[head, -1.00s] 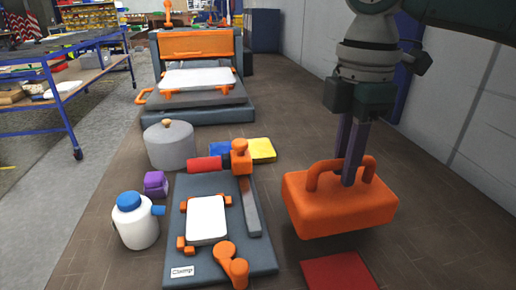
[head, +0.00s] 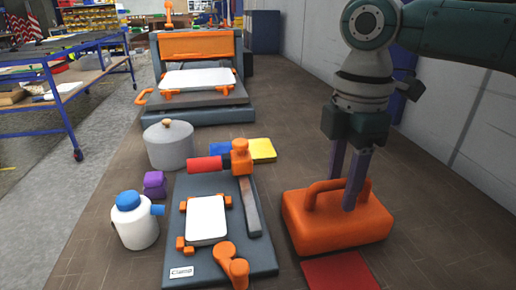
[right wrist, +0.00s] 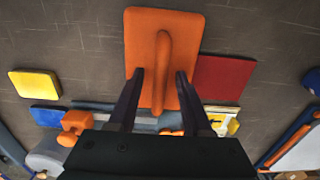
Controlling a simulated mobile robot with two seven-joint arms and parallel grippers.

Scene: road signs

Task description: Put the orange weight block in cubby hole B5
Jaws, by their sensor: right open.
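The orange weight block (head: 360,232) is a rounded box with an arched handle on top. It sits on the brown surface at the right of the head view, just behind a red square. My right gripper (head: 341,194) is open above it, with one finger on each side of the handle. In the right wrist view the block (right wrist: 139,35) lies under the open gripper (right wrist: 160,74), with a gap between each finger and the handle. No cubby holes can be made out in these views. My left gripper is not in view.
A grey board with an orange clamp (head: 208,262) lies left of the block. A red square (head: 338,272) lies in front. A grey wall (head: 470,120) bounds the right.

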